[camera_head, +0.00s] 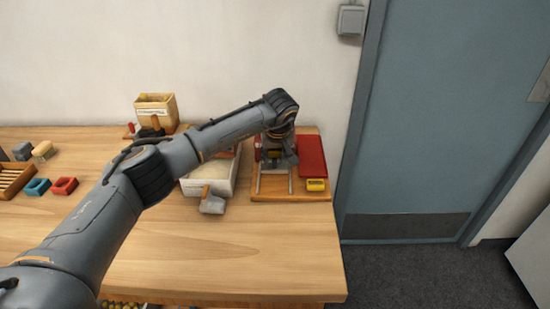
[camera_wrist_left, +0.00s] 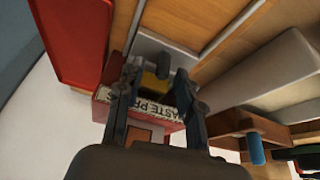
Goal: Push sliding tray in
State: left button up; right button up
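A wooden board (camera_head: 290,196) with two pale rails stands at the right end of the table. My left gripper (camera_head: 290,158) is over the board's rail area, pointing down. In the left wrist view a light grey tray-like piece (camera_wrist_left: 150,46) carries a dark knob (camera_wrist_left: 162,65). The fingers of my left gripper (camera_wrist_left: 158,69) are spread, one on each side of the knob, with a gap visible. I cannot tell whether they touch the tray. In the head view the arm and gripper mostly hide the tray. My right gripper is not in view.
A red panel (camera_head: 312,157) and a yellow block (camera_head: 317,185) are on the board's right side. A red box with a "WASTE" label (camera_wrist_left: 150,107) is behind the fingers. A pale bin (camera_head: 218,178) with a grey scoop (camera_head: 212,204) is left. The table front is clear.

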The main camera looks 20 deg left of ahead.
pick_arm(q)
jog(key=v, duration=1.2)
